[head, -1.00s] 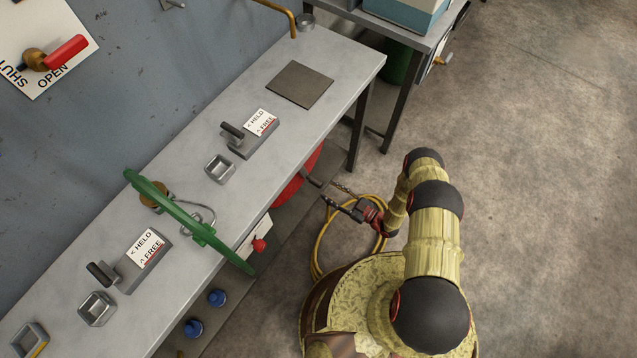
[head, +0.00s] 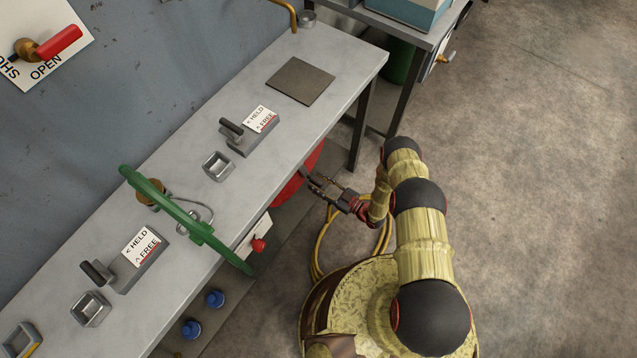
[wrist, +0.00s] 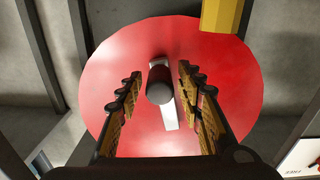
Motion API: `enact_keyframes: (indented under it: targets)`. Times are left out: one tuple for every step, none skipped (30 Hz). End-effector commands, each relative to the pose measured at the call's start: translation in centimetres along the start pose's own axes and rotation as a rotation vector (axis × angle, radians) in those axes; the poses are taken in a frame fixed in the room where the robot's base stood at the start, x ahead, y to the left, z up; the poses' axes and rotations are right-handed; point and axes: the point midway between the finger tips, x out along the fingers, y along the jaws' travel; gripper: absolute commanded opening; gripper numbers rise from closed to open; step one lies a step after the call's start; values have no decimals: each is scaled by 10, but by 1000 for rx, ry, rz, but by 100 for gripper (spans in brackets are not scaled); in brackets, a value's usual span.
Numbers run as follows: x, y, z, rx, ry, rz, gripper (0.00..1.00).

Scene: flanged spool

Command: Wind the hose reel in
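The hose reel shows in the wrist view as a round red flange (wrist: 110,75) with a pale crank bar (wrist: 169,122) and a dark knob with a grey round end (wrist: 160,92). In the head view the red reel (head: 288,190) is under the bench, mostly hidden by the bench top. My gripper (head: 312,182) reaches in at the bench's front edge. In the wrist view my gripper (wrist: 159,82) is open, one finger on each side of the knob, with gaps visible. The yellow hose (head: 321,245) lies in loops on the floor by my base.
The bench top (head: 330,55) overhangs the reel, and a bench leg (head: 362,130) stands to its right. A green wheel (head: 180,212) and HELD/FREE levers (head: 232,128) are on the bench. A yellow piece (wrist: 222,14) crosses the flange's top. Floor at right is clear.

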Motion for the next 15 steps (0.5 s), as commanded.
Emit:
enact_keyframes:
  targets:
    - [0, 0, 0, 0, 0, 0, 32]
    - [0, 0, 0, 0, 0, 0, 31]
    - [0, 0, 0, 0, 0, 0, 28]
    - [0, 0, 0, 0, 0, 0, 27]
    - [0, 0, 0, 0, 0, 0, 25]
    - [0, 0, 0, 0, 0, 0, 23]
    - [0, 0, 0, 0, 0, 0, 21]
    - [0, 0, 0, 0, 0, 0, 19]
    - [0, 0, 0, 0, 0, 0, 17]
    - [0, 0, 0, 0, 0, 0, 15]
    - [0, 0, 0, 0, 0, 0, 14]
    - [0, 0, 0, 0, 0, 0, 11]
    - [0, 0, 0, 0, 0, 0, 10]
    - [0, 0, 0, 0, 0, 0, 8]
    - [0, 0, 0, 0, 0, 0, 6]
